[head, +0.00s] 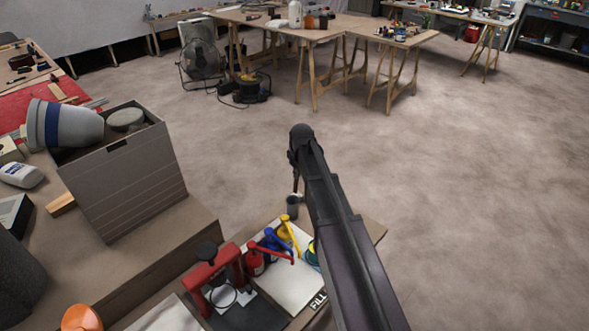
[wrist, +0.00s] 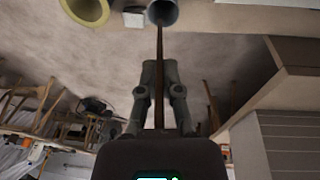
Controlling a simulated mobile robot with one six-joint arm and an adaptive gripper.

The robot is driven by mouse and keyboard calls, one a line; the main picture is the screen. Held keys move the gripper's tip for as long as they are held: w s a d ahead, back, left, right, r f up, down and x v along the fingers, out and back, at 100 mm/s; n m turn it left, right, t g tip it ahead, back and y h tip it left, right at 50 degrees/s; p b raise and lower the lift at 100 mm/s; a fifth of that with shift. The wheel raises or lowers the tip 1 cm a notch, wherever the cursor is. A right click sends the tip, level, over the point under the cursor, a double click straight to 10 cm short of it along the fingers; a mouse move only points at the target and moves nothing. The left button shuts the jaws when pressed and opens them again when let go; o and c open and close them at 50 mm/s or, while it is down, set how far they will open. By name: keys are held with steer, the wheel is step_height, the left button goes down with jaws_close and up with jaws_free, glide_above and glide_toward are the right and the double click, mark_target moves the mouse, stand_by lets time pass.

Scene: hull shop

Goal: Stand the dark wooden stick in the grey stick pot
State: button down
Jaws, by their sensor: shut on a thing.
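The dark wooden stick (wrist: 159,48) is held between the fingers of my gripper (wrist: 159,68) in the wrist view. It runs lengthwise from the gripper toward the grey stick pot (wrist: 162,13) at the top of that view. The stick's far end overlaps the pot's near rim; I cannot tell whether it is inside the mouth or just short of it. In the head view my gripper (head: 297,178) points down above the grey pot (head: 292,207), which stands near the back of the small bench. The stick is too small to make out there.
Red, blue and yellow pump bottles (head: 284,228) stand close in front of the pot. A red press (head: 222,280) is nearer. A grey box (head: 125,175) stands on the left bench. The wrist view shows a yellow-rimmed round thing (wrist: 88,10) beside the pot. Open floor lies behind.

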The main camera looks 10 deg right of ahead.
steer(key=shift+w, duration=0.1)
steer(key=shift+w+a+g, duration=0.2)
steer(key=shift+w+a, duration=0.05)
steer(key=shift+w, duration=0.35)
steer(key=shift+w+a+g, duration=0.2)
steer(key=shift+w+a, duration=0.05)
steer(key=shift+w, duration=0.3)
steer(key=shift+f, duration=0.2)
step_height(320, 180, down, 13)
steer(key=b, duration=1.2)
steer(key=shift+r+b, duration=0.15)
steer(key=shift+b, duration=0.25)
stand_by(0.5)
steer(key=c, duration=0.7)
jaws_free()
